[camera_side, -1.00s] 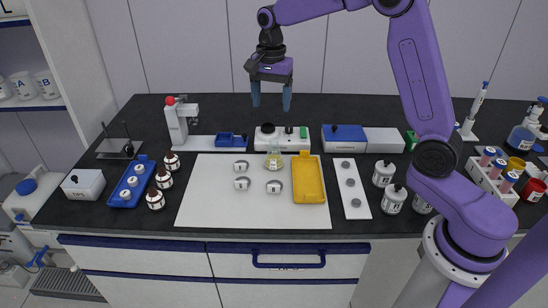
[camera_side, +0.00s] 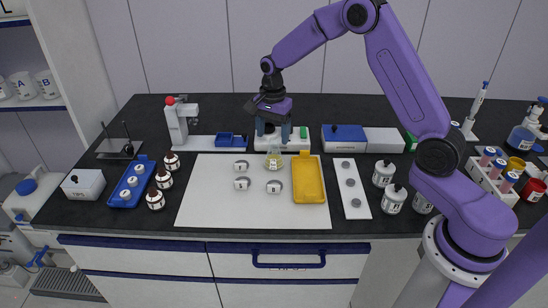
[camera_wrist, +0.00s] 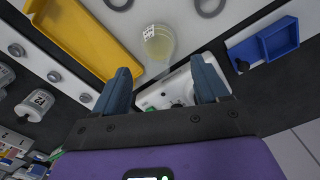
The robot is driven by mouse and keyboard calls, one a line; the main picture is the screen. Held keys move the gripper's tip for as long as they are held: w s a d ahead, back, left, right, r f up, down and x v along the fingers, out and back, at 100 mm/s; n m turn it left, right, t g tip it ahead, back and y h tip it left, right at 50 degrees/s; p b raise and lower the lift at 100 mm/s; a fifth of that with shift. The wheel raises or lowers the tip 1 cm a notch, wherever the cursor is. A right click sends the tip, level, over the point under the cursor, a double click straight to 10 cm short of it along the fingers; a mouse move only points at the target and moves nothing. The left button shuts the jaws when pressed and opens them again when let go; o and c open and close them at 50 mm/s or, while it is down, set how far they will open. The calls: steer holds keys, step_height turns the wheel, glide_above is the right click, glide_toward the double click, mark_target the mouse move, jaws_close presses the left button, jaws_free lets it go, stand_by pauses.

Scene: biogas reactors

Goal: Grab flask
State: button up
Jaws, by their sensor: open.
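The flask (camera_side: 274,160) is a small clear vessel with yellowish liquid, upright at the back of the white mat, in front of the white device. In the wrist view the flask (camera_wrist: 159,43) lies ahead of my fingertips, between their directions and apart from them. My gripper (camera_side: 272,130) hangs over the white device, behind and above the flask. Its two blue fingers are spread with nothing between them, as the wrist view also shows (camera_wrist: 163,88).
The white device (camera_side: 296,142) stands below my gripper. A blue tray (camera_side: 231,140) and a blue box (camera_side: 344,135) flank the device.

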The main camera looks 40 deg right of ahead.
mark_target(274, 148)
steer(key=shift+s+f, duration=0.15)
steer(key=shift+f, duration=2.75)
steer(key=c, duration=1.2)
steer(key=shift+r, duration=0.1)
